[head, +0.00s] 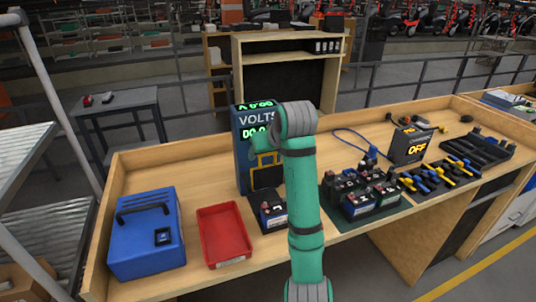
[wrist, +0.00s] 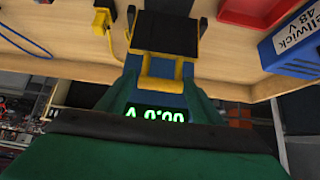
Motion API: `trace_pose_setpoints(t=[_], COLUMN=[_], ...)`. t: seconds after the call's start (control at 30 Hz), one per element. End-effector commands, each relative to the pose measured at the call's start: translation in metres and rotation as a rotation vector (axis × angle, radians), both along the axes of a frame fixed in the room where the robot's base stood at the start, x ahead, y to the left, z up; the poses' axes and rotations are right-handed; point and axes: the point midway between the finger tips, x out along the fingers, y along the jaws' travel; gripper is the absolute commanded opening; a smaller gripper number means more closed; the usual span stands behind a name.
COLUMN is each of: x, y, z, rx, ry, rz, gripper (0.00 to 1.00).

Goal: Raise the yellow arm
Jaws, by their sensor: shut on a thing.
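A blue tester with a green "VOLTS" display (head: 243,121) stands on the bench. Its yellow arm (head: 268,156) is a frame at the tester's front, above a black pad (head: 267,178). In the wrist view the yellow arm (wrist: 160,86) lies between the green fingers of my gripper (wrist: 161,76), with the black pad (wrist: 165,35) beyond it. My gripper is shut on the yellow arm. In the head view my gripper (head: 262,146) is at the tester's front and my forearm hides part of the tester.
A dark battery with a blue label (head: 270,214) stands just in front of the tester. A red tray (head: 223,234) and a blue box (head: 146,232) are to the left. Several batteries (head: 360,195) on a mat, an "OFF" device (head: 411,146) and tools stand to the right.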

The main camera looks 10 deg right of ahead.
Motion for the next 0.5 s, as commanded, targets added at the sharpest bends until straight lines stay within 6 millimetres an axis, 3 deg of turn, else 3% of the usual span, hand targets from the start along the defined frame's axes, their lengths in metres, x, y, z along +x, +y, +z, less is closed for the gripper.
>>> trace_pose_setpoints(t=[0.47,0.5], x=[0.0002,0.0001], y=[0.0,0.0], z=[-0.0046,-0.0048], rx=[-0.001,-0.001], ry=[0.026,0.026], rz=[0.001,0.001], gripper=[0.2,0.67])
